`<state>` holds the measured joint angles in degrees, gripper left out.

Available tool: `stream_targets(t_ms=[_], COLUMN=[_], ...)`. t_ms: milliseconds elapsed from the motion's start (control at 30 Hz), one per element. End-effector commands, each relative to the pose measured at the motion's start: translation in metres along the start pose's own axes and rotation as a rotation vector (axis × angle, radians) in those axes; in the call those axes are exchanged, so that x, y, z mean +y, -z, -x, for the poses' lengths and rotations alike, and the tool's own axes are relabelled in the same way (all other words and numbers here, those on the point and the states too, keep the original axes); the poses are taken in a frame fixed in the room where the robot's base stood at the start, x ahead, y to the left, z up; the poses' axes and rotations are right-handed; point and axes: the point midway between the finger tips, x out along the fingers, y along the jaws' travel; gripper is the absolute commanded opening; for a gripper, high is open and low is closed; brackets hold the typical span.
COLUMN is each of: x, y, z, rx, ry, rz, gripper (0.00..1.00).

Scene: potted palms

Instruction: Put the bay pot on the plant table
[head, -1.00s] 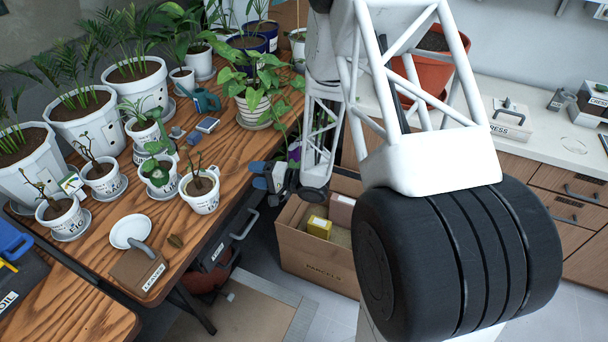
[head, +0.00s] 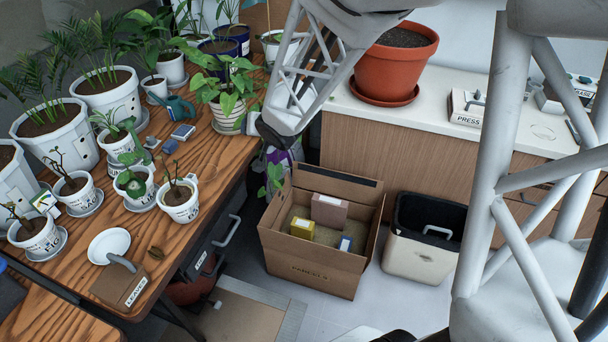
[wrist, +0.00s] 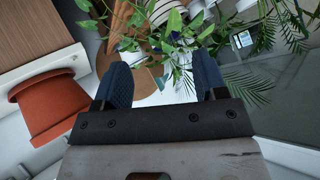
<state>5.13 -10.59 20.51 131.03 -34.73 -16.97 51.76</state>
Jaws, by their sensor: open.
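Several small white pots with labels stand on the wooden plant table (head: 170,240). One with a twiggy stem (head: 180,205) is at the table's right edge, and others with seedlings stand behind and left of it. I cannot read the labels well enough to tell which is the bay pot. An empty white saucer (head: 109,245) lies near the table's front. My gripper (wrist: 162,80) shows in the wrist view with its two blue fingers apart and nothing clearly held between them. Green leaves show beyond the fingertips. In the head view the fingers are hidden behind my arm.
A large terracotta pot (head: 400,62) stands on the white counter (head: 375,113). An open parcels box (head: 310,264) and a cream bin (head: 418,256) are on the floor. Tall palms (head: 50,125) and a leafy plant (head: 232,88) crowd the table's back.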

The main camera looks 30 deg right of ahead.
Motion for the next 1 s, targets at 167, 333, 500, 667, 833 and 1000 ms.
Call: stream_targets(t_ms=[167,333,500,667,833,1000], x=[0.004,0.007,0.006,0.003,-0.004,-0.011], y=[0.004,-0.003,-0.021,-0.043,-0.072,-0.096], z=[0.054,0.107,0.161,0.214,0.267,0.305], rx=[-0.048,-0.132,-0.246,-0.370,-0.510,-0.616], ry=[-0.134,-0.237,-0.301,-0.323,-0.304,-0.264], rz=[0.069,0.124,0.170,0.210,0.254,0.288], gripper=[0.66,0.66,0.66,0.66,0.66,0.66])
